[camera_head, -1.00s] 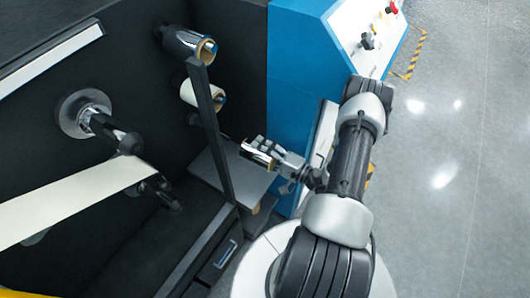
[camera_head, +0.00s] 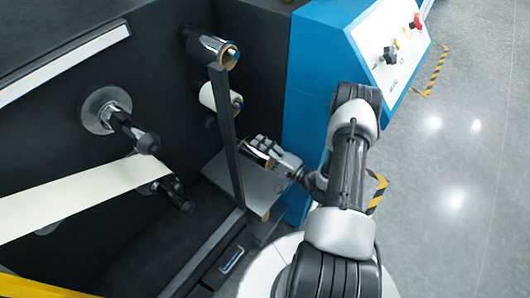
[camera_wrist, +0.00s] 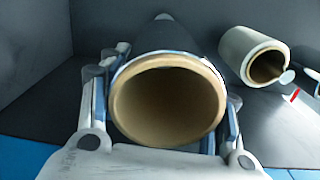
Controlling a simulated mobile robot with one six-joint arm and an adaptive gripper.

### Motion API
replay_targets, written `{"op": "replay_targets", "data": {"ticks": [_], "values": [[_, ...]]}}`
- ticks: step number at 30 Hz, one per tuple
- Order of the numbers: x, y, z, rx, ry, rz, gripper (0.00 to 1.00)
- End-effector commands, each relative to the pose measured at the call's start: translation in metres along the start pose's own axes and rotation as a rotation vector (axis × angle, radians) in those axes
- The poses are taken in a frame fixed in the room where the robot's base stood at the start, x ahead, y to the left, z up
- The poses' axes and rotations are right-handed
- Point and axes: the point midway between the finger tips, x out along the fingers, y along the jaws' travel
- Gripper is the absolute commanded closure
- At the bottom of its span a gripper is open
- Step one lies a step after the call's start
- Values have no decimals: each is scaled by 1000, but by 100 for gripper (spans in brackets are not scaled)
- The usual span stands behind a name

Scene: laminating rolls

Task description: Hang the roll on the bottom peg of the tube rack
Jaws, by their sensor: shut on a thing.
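My gripper (camera_head: 268,152) is shut on a roll (camera_head: 258,147), and its fingers (camera_wrist: 160,110) sit on both sides of it in the wrist view. The held roll (camera_wrist: 165,68) has a dark outside, and its open brown core faces the wrist camera. The tube rack shows on the dark machine wall behind an upright post (camera_head: 226,135). A dark shiny roll (camera_head: 212,48) hangs at the top and a white roll (camera_head: 216,97) below it. The bottom peg is mostly hidden behind the post and the held roll. I cannot tell whether the roll touches it.
The dark post stands close left of my gripper. A grey shelf (camera_head: 262,192) lies beneath it, and a blue cabinet (camera_head: 310,80) stands to the right. The white roll (camera_wrist: 250,52) is at upper right in the wrist view. Open floor (camera_head: 470,160) lies at right.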

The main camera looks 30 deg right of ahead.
Motion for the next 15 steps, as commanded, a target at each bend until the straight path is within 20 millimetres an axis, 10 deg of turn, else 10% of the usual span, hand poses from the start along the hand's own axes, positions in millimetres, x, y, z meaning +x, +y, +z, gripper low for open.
{"op": "replay_targets", "data": {"ticks": [15], "values": [[32, 0, 0, -1, -2, 0, 68]]}}
